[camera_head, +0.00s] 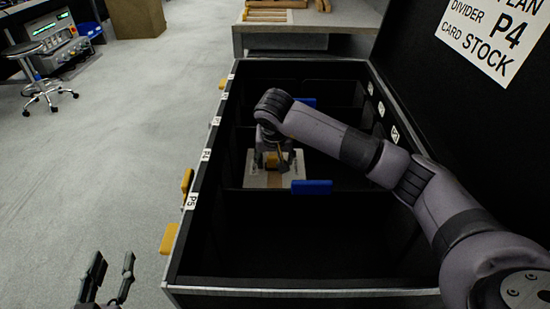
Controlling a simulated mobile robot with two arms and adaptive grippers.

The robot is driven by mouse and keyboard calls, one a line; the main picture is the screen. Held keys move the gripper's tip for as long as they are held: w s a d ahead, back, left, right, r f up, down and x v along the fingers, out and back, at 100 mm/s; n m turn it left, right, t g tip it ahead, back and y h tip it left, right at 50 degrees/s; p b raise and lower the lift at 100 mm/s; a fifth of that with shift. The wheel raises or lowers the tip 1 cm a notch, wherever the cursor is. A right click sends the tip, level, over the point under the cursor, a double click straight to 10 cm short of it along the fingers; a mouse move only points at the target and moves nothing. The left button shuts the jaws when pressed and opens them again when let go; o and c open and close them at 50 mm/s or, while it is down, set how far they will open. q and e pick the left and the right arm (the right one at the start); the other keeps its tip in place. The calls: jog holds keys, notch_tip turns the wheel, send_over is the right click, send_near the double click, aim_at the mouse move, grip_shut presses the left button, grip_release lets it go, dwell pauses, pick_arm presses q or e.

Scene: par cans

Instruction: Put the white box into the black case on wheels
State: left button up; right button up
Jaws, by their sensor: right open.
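The black case (215,286) stands open in the middle, split by dark dividers into several compartments. The white box (252,179) lies inside it, in a compartment behind the divider with the nearer blue tab. It has a tan patch on top. My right arm reaches over the case from the right. My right gripper (274,166) points down over the box with its fingers open; whether they touch it I cannot tell. The arm and gripper hide part of the box. My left gripper (108,283) is open and empty, outside the case at the lower left. The case's wheels are not visible.
Blue tabs (312,187) top the dividers. The left rim carries yellow latches (169,239) and labels such as P5 (192,201). The raised lid (430,80) bears a white sign. A grey table (300,29) stands behind. A stool (45,85) stands far left; floor between is clear.

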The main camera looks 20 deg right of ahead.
jog(key=shift+r, duration=0.15)
jog(key=p+v, duration=0.1)
jog(key=v, duration=0.4)
jog(key=shift+w, duration=0.15)
pick_arm(q)
jog(key=s+a+f+g+y+p, duration=0.2)
jog(key=s+a+f+g, duration=0.1)
jog(key=s+f+g, duration=0.4)
notch_tip(320, 180, down, 4)
jog(key=shift+s+a+r+g, duration=0.2)
jog(key=shift+s+a+g, duration=0.05)
jog(key=shift+s+g, duration=0.2)
pick_arm(e)
jog(key=v, duration=0.7)
